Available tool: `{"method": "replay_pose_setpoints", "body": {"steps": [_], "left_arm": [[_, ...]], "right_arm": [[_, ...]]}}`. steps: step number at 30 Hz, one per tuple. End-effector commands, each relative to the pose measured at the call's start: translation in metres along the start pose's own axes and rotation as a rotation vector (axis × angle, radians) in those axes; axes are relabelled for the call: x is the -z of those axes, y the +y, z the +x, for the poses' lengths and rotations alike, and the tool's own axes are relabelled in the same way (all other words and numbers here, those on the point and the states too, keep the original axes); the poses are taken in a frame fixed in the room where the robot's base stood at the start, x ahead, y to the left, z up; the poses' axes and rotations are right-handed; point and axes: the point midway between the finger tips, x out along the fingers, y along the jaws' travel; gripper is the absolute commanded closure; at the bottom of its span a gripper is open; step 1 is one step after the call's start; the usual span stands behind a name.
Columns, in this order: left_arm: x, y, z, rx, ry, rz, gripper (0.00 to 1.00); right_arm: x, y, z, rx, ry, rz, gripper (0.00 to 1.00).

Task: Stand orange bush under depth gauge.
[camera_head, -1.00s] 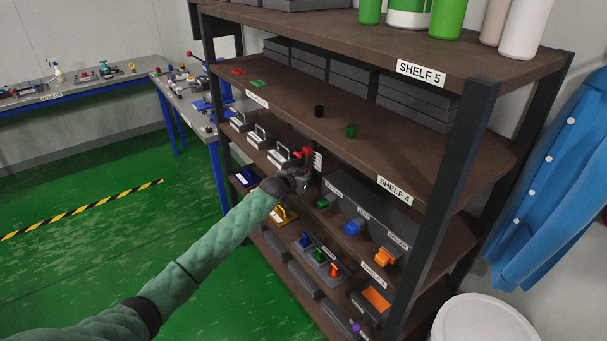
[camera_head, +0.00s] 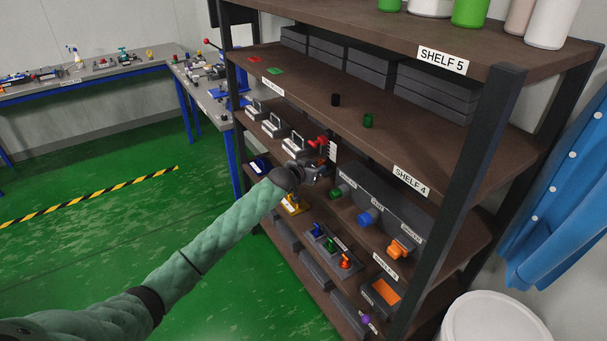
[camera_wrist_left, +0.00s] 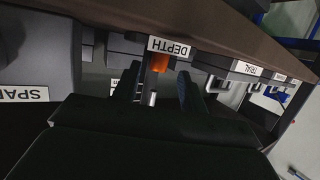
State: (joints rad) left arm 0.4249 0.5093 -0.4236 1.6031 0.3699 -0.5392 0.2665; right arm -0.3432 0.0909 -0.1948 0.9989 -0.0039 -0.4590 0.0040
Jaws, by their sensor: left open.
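The orange bush (camera_wrist_left: 160,63) shows in the left wrist view as a small orange piece just by the DEPTH label (camera_wrist_left: 170,47), between the fingertips. My left gripper (camera_wrist_left: 158,88) is open, with one dark finger on each side of it. I cannot tell whether the fingers touch it. A grey rod or post (camera_wrist_left: 152,97) shows between the fingers. In the head view my left gripper (camera_head: 322,172) is at the shelf, just below the red-topped depth gauge (camera_head: 318,142). The bush's seat under the gauge is hidden or too small to tell. My right gripper is not in view.
Gauges with grey frames (camera_head: 272,124) stand left of the depth gauge. A grey block with green, blue and orange parts (camera_head: 385,205) stands to the right. The Shelf 4 board (camera_head: 300,90) lies above my gripper, and a dark post (camera_head: 478,180) stands at the right.

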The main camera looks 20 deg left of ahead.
Motion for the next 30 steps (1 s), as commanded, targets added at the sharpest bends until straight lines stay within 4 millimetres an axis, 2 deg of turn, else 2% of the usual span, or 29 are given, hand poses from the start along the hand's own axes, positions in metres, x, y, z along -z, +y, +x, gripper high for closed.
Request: {"method": "replay_pose_setpoints", "body": {"steps": [1, 3, 12, 18, 24, 26, 29, 30], "left_arm": [[-0.004, 0.0, -0.009, -0.001, 0.002, 0.002, 0.57], [-0.005, 0.0, -0.024, -0.001, 0.001, 0.002, 0.57], [-0.002, 0.0, -0.074, 0.0, 0.002, 0.002, 0.57], [-0.001, 0.0, -0.09, 0.0, 0.0, 0.001, 0.57], [-0.003, 0.0, -0.093, 0.001, -0.002, -0.001, 0.57], [-0.013, 0.0, -0.091, 0.004, -0.014, -0.004, 0.57], [-0.051, 0.001, -0.085, 0.016, -0.055, -0.013, 0.57], [-0.073, 0.001, -0.082, 0.025, -0.08, -0.017, 0.57]], "right_arm": [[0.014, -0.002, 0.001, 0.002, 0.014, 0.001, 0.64], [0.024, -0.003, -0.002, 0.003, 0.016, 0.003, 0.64], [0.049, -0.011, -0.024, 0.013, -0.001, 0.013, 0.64], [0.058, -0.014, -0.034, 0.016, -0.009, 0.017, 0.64], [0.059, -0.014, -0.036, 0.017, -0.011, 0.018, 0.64], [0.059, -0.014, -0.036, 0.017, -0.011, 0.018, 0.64], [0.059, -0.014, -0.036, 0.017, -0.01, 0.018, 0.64], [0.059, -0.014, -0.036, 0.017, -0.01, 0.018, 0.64]]}}
